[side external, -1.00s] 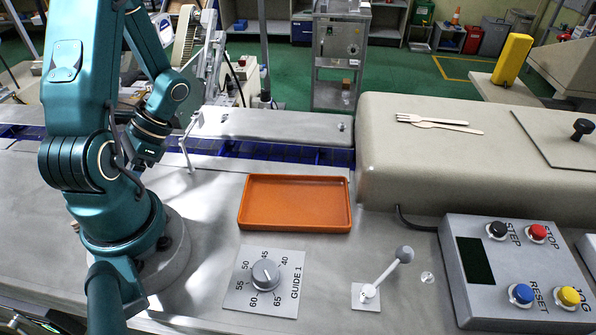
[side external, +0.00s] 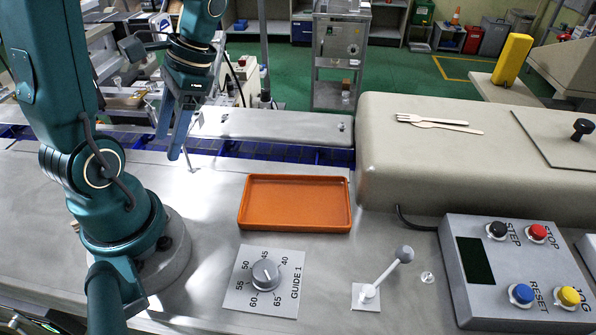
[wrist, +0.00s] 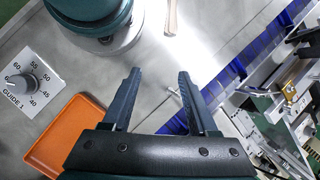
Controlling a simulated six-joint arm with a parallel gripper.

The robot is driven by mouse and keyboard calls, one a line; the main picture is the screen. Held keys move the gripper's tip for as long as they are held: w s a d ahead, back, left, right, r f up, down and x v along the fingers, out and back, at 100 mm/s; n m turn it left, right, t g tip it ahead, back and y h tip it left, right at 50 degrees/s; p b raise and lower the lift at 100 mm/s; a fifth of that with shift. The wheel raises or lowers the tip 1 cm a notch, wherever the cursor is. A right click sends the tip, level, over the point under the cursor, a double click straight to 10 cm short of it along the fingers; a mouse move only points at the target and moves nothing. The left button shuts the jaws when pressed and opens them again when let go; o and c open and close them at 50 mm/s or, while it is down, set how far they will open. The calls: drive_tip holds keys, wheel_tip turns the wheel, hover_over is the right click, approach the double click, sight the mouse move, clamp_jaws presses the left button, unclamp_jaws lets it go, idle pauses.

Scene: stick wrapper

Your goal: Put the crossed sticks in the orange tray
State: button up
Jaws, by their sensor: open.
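The crossed sticks (side external: 438,123), a pale wooden fork and a flat stick, lie across each other on top of the beige housing at the right. The orange tray (side external: 294,228) is empty on the grey metal top in the middle; it also shows at the lower left of the wrist view (wrist: 62,140). My gripper (side external: 168,146) is open and empty, pointing down above the blue conveyor strip, left of and behind the tray. Its two fingers stand apart in the wrist view (wrist: 159,74). The crossed sticks are well to its right.
The beige housing (side external: 400,165) stands higher than the metal top. A dial plate (side external: 240,290), a lever with a grey ball (side external: 404,254) and a button box (side external: 462,300) are in front. A pale wooden piece (wrist: 171,17) lies near my base in the wrist view.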

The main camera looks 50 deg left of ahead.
drive_tip(key=w+d+r+t, duration=0.2)
drive_tip(key=d+t, duration=0.3)
drive_tip(key=d, duration=0.1)
drive_tip(key=w+d+r+t+h, duration=0.1)
drive_tip(key=w+d+r+t, duration=0.1)
drive_tip(key=d+t, duration=0.3)
drive_tip(key=shift+w+d+r, duration=0.15)
drive_tip(key=shift+d+r, duration=0.35)
drive_tip(key=shift+d, duration=0.35)
drive_tip(key=shift+o, duration=0.6)
drive_tip(key=shift+d+r+t+h, duration=0.15)
drive_tip(key=shift+d+t+h, duration=0.15)
drive_tip(key=shift+t, duration=0.1)
